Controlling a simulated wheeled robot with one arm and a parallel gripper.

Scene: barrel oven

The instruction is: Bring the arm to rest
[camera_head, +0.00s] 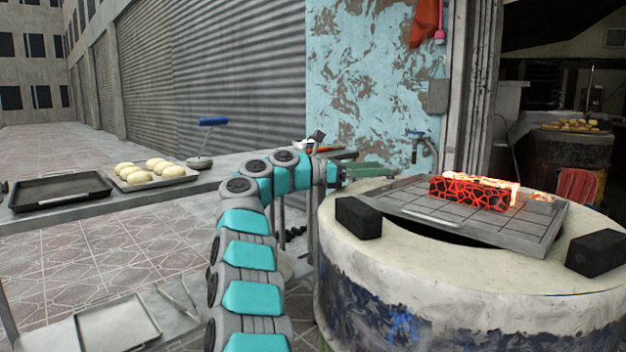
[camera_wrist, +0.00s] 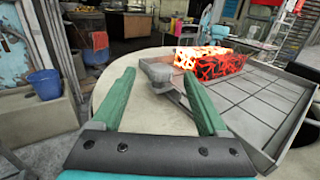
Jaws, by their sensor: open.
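My gripper (camera_wrist: 160,100) shows in the wrist view with its two green fingers spread wide and nothing between them. In the head view my gripper (camera_head: 365,170) is at the left edge of the barrel oven (camera_head: 340,235), beside the tray on top. My arm bends over from the bottom middle towards it. The grey gridded tray (camera_head: 420,207) lies on the oven's pale top and bears a glowing red block (camera_head: 470,192). In the wrist view the tray (camera_wrist: 262,105) is to the right of the fingers, its handle close to the right finger. I cannot tell whether they touch.
Black blocks (camera_head: 358,217) (camera_head: 597,253) sit on the oven rim. On the left, a counter holds a dark empty tray (camera_head: 60,190) and a tray of several pale dough pieces (camera_head: 150,174). An empty tray (camera_head: 117,322) lies lower left. A blue-handled tool (camera_head: 212,121) stands behind.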

